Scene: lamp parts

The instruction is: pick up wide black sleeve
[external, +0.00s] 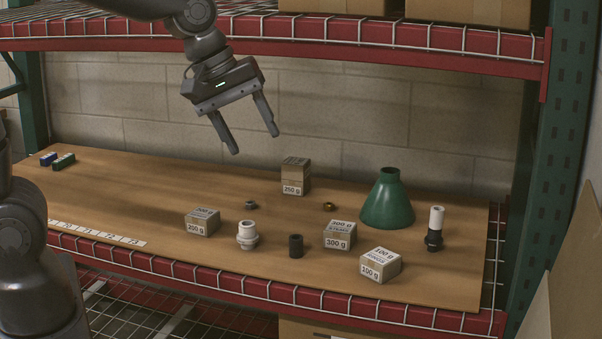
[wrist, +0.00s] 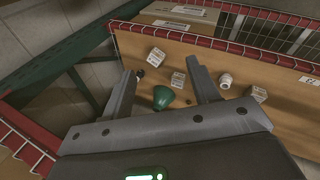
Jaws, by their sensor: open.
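A plain black cylinder (external: 296,246), which looks like the wide black sleeve, stands upright on the wooden board between the white ribbed fitting (external: 247,235) and a 300 g box. I cannot make it out in the wrist view, where a finger may hide it. A second black part (external: 433,240) stands at the right under a white tube (external: 436,218). My gripper (external: 255,141) is open and empty, high above the back of the board and well apart from the parts. Its spread fingers also show in the wrist view (wrist: 161,68).
A green cone shade (external: 387,203) stands at the back right. Weight boxes surround the cylinder: 300 g (external: 339,235), 100 g (external: 380,265), 200 g (external: 202,222) and 250 g (external: 296,177). Small rings lie behind. The red upper shelf (external: 400,52) overhangs. The board's left middle is clear.

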